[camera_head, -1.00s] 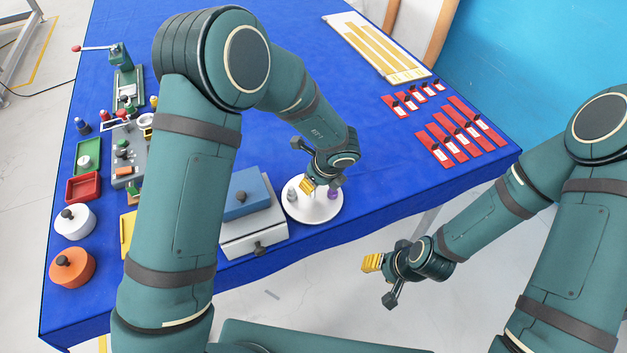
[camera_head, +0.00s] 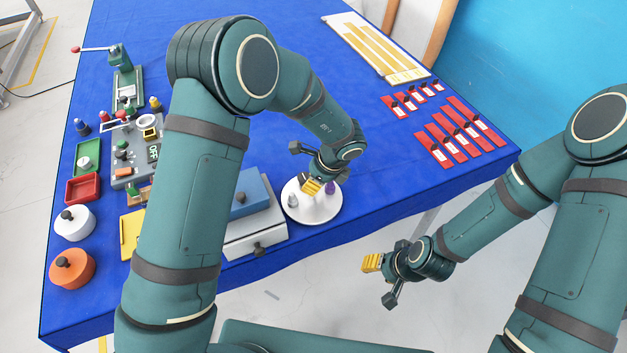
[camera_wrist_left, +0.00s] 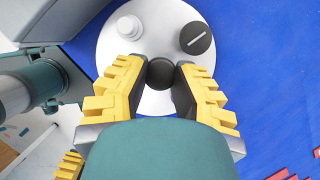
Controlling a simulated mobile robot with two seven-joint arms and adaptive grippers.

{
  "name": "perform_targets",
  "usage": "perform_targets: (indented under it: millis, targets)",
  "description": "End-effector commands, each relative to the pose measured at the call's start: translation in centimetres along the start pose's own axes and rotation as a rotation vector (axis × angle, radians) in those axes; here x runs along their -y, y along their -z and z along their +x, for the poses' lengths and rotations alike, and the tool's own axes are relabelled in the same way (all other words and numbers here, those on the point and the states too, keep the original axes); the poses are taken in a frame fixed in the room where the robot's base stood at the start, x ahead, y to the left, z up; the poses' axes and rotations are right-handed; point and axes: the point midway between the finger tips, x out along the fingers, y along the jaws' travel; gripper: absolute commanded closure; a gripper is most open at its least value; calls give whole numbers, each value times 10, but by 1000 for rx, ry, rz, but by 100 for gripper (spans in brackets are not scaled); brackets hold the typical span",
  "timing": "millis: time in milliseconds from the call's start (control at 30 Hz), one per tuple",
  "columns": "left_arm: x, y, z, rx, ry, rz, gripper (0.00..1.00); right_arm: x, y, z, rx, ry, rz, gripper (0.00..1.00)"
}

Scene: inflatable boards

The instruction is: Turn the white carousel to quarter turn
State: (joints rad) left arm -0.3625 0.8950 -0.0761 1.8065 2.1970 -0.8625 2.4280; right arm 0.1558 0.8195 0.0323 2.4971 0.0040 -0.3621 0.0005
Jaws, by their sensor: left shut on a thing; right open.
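The white carousel (camera_head: 318,217) is a round disc near the table's front edge. In the left wrist view the carousel (camera_wrist_left: 112,42) carries a white round piece (camera_wrist_left: 130,28), a dark disc with a pale line (camera_wrist_left: 195,38) and a dark round knob (camera_wrist_left: 161,73). My left gripper (camera_head: 311,187) is over the disc, pointing down. In the wrist view its yellow fingers (camera_wrist_left: 172,78) are shut on the knob, one on each side. In the head view a purple piece (camera_head: 330,187) shows beside it. My right gripper (camera_head: 372,262) is open and empty, off the table's front edge.
A grey box with a blue top (camera_head: 256,226) stands close to the left of the carousel. Red strips (camera_head: 452,138) lie at the right, and a board with yellow bars (camera_head: 376,47) lies at the back. The blue cloth (camera_head: 385,165) right of the disc is clear.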

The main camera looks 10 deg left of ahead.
Motion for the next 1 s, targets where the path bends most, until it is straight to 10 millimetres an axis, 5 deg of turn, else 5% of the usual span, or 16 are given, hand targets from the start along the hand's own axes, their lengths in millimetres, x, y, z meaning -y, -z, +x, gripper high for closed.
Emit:
perform_targets:
  millis: [467,500,600,1000]
  targets:
    - [-3,-1,4,4,-13,-6,100,0,0,0,0,0,0,53]
    - [-3,-1,4,4,-13,-6,61,0,0,0,0,0,0,53]
    - [-2,-1,3,3,-11,-6,36,0,0,0,0,0,0,53]
    - [0,0,-6,1,-4,-6,36,0,0,0,0,0,0,53]
